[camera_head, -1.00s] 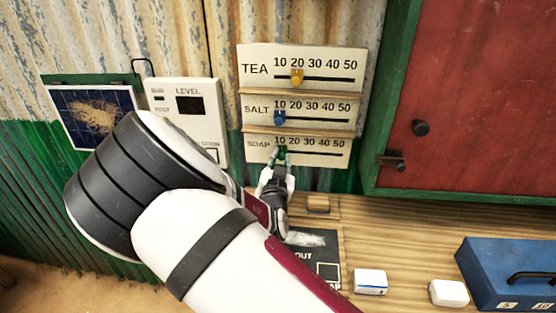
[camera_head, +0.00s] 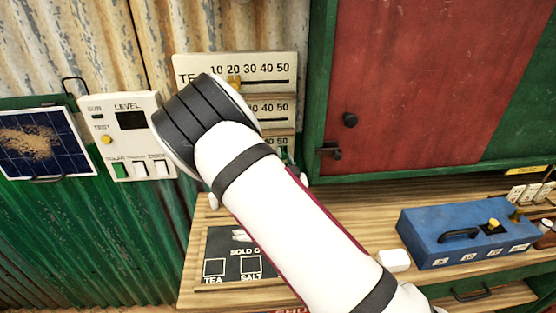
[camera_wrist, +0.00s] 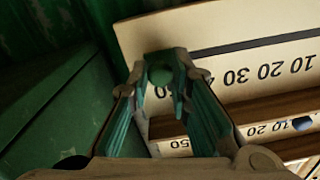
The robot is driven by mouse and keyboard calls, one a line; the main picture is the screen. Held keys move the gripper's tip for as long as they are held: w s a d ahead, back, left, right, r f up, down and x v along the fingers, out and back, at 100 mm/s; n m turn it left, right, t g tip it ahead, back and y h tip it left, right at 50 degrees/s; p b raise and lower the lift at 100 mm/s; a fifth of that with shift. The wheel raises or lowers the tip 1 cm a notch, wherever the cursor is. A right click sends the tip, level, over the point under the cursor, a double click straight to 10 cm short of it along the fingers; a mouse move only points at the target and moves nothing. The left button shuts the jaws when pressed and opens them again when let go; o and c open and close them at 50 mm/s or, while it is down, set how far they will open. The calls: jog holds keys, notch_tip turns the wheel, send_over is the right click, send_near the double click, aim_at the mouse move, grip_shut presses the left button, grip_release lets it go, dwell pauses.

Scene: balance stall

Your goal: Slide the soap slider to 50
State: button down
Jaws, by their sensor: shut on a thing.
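My gripper (camera_wrist: 161,84) is shut on the green soap knob (camera_wrist: 160,75). The knob sits past the 40, near the slot's end.
The tea board (camera_head: 240,62) and salt board (camera_head: 280,120) are above the soap board. A red cabinet door (camera_head: 410,80) in a green frame stands close at the right. The counter holds a white block (camera_head: 393,261) and a blue box (camera_head: 460,232).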

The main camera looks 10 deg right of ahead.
jog(key=shift+d, duration=0.25)
jog(key=c, duration=1.5)
grip_release()
jog(key=shift+d, duration=0.1)
jog(key=shift+o, duration=0.2)
jog(key=s, duration=1.2)
jog(key=shift+a, duration=0.3)
